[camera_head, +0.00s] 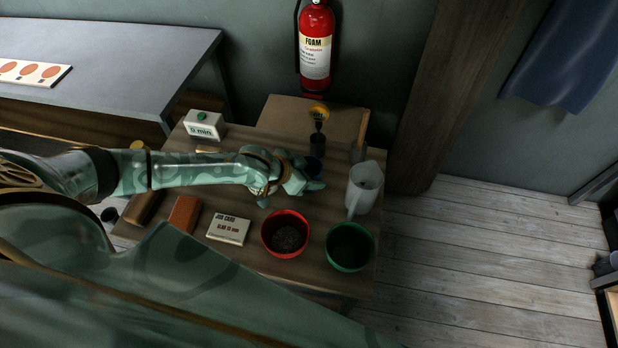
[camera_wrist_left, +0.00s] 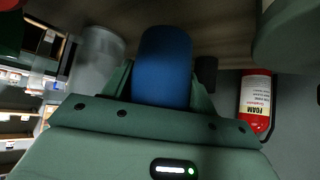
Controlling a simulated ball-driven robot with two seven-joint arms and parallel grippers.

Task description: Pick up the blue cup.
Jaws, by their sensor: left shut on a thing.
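The blue cup (camera_wrist_left: 163,66) fills the upper middle of the left wrist view, between the fingers of my left gripper. In the head view only a dark blue bit of the cup (camera_head: 316,164) shows behind my left gripper (camera_head: 306,178); the rest is hidden. My left gripper is shut on the cup. I cannot tell whether the cup touches the table or hangs just above it. My right gripper is not in view.
On the wooden table (camera_head: 195,227) stand a translucent jug (camera_head: 364,188), a red bowl (camera_head: 286,234) with dark contents and a green bowl (camera_head: 350,247). A job card (camera_head: 229,230), a brown block (camera_head: 184,214) and a timer box (camera_head: 205,124) are also there. A fire extinguisher (camera_head: 316,45) hangs behind.

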